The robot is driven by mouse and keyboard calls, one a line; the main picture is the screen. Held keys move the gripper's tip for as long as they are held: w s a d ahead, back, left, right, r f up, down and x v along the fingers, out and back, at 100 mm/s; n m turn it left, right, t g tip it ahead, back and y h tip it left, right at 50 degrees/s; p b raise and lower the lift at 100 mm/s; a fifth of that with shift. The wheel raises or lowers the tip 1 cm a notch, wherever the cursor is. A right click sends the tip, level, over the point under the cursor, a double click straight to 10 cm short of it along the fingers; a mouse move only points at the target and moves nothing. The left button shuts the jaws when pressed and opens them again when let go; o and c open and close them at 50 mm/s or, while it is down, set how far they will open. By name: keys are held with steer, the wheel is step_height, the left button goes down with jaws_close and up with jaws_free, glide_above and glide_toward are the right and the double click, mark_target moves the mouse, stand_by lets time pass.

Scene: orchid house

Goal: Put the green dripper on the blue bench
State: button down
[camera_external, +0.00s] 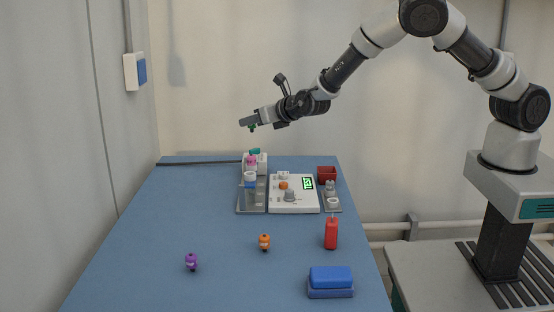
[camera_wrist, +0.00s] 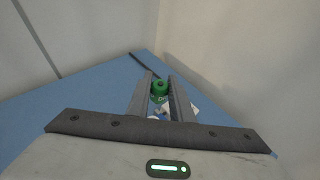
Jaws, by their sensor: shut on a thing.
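My gripper (camera_external: 247,122) is raised well above the far end of the blue bench (camera_external: 210,225).
A white device with a green display (camera_external: 308,184), small colored parts and a red box (camera_external: 326,174) stand at the back. A purple dripper (camera_external: 191,262), orange dripper (camera_external: 264,242), red bottle (camera_external: 331,234) and blue block (camera_external: 331,277) stand nearer.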

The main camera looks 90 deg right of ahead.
steer(key=shift+a+r, duration=0.1)
steer(key=shift+r, duration=0.25)
steer(key=w+a+f+n+t+y+b, duration=0.1)
steer(key=w+a+f+b, duration=0.1)
steer(key=a, duration=0.8)
steer(key=w+a+f+n+t+y+b, duration=0.1)
steer(key=w+a+f+b, duration=0.15)
steer(key=a, duration=0.65)
steer(key=w+a+f+n+y+b, duration=0.1)
steer(key=w+a, duration=0.2)
steer(key=a, duration=0.7)
steer(key=s+a+f+n+t+y+b, duration=0.1)
steer(key=s+a+f+b, duration=0.15)
steer(key=a, duration=1.05)
steer(key=shift+n, duration=0.3)
steer(key=f, duration=0.6)
steer(key=shift+w+a+f, duration=0.15)
steer(key=shift+w+a, duration=0.05)
steer(key=shift+w, duration=0.05)
steer(key=shift+y, duration=0.3)
steer(key=shift+f, duration=2.25)
